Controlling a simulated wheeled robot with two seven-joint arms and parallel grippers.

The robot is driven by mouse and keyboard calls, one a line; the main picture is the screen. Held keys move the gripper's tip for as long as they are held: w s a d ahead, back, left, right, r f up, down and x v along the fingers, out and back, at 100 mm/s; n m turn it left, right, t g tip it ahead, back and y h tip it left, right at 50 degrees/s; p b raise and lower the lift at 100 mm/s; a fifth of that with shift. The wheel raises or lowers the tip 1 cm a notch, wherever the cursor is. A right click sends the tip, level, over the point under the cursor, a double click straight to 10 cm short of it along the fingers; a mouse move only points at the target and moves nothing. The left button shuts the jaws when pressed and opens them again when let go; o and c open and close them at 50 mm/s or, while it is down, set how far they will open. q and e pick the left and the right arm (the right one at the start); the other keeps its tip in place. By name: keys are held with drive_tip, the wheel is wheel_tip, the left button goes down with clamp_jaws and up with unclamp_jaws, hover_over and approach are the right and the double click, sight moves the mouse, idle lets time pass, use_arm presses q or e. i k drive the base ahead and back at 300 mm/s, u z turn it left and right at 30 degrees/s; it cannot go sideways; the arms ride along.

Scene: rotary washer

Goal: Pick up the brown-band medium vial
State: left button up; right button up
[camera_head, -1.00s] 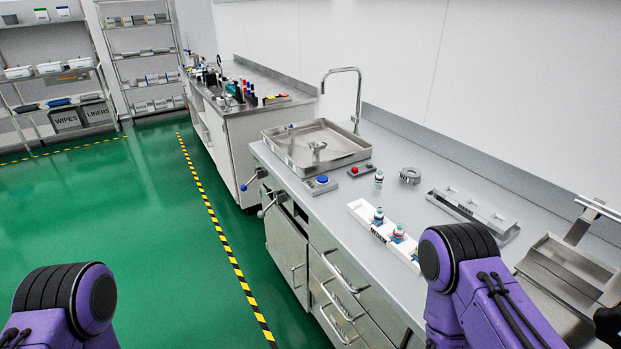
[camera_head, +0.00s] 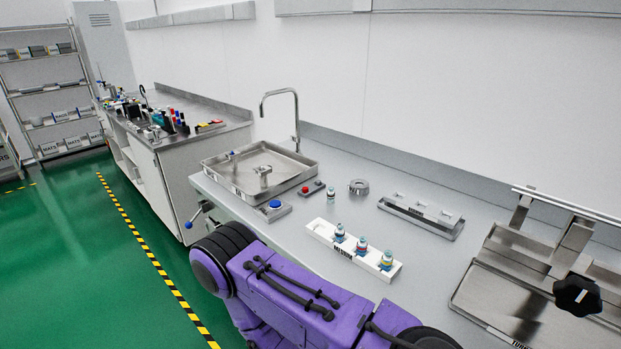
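Three small vials stand in a white rack on the steel counter: one at the left (camera_head: 339,233), one in the middle (camera_head: 362,246) and one at the right (camera_head: 387,260). They have bluish caps and coloured bands too small to read for sure. Another small vial (camera_head: 331,195) stands alone on the counter behind the rack (camera_head: 321,228). I cannot tell which vial has the brown band. A purple arm of mine crosses the bottom of the view, in front of the counter. Neither gripper shows.
A sink basin (camera_head: 217,168) with a tall tap lies at the left. A blue-button box (camera_head: 274,209), red-button box (camera_head: 305,189) and metal ring (camera_head: 358,187) are near it. A steel holder (camera_head: 421,213) stands behind the rack; a steel machine with a black knob (camera_head: 577,295) is at right.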

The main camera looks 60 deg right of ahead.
sight(331, 194)
drive_tip(key=z, duration=0.05)
drive_tip(key=i, duration=3.45)
drive_tip(key=z, duration=4.55)
